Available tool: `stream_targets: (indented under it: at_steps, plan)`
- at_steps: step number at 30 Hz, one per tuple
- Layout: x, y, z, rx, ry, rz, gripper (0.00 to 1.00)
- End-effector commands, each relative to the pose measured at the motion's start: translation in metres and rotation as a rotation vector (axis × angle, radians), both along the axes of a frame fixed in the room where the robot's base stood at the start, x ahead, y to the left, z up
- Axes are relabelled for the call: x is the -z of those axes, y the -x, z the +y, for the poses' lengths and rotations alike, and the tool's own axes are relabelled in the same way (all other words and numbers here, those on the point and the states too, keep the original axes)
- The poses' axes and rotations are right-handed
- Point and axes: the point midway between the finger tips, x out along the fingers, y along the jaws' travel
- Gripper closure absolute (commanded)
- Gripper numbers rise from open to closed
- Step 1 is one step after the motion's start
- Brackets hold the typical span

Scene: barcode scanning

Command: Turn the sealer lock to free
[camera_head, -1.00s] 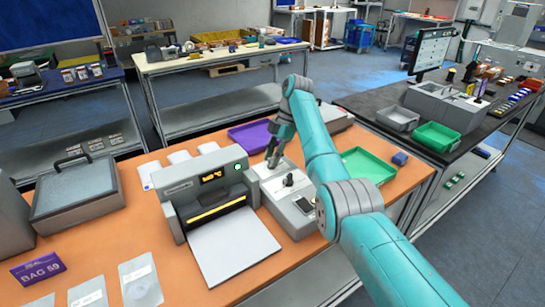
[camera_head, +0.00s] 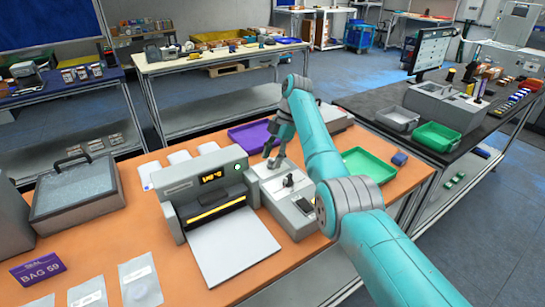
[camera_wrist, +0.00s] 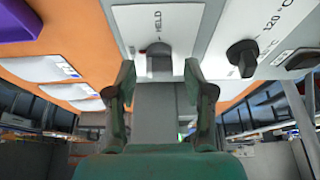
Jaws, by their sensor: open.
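The sealer (camera_head: 205,188) stands on the orange bench with a lit display and a white plate in front. Beside it on the right is a grey control box (camera_head: 300,218). In the wrist view, a panel marked HELD bears a grey lock knob (camera_wrist: 159,60), with a small red mark at its left. My gripper (camera_wrist: 160,78) is open, with a fingertip on either side of the knob, apart from it in the picture; contact cannot be told. In the head view my gripper (camera_head: 272,158) is over the box's far end, and the lock knob is not clearly visible.
A black dial (camera_wrist: 242,56) marked 120 °C sits close to the right finger. A purple tray (camera_head: 250,135) lies behind the box and a green tray (camera_head: 368,165) to its right. Clear bags (camera_head: 140,282) and a BAG 59 card (camera_head: 38,267) lie at the front left.

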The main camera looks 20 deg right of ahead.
Motion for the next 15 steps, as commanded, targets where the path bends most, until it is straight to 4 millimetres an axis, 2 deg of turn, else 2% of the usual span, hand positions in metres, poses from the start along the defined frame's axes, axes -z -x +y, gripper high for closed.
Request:
stream_targets:
  at_steps: [5, 12, 15]
  plan:
    - [-0.014, -0.002, -0.005, 0.001, 0.0, -0.002, 0.47]
    - [-0.05, -0.007, -0.02, 0.002, 0.0, -0.002, 0.47]
    - [-0.059, -0.008, -0.024, 0.001, 0.0, -0.001, 0.47]
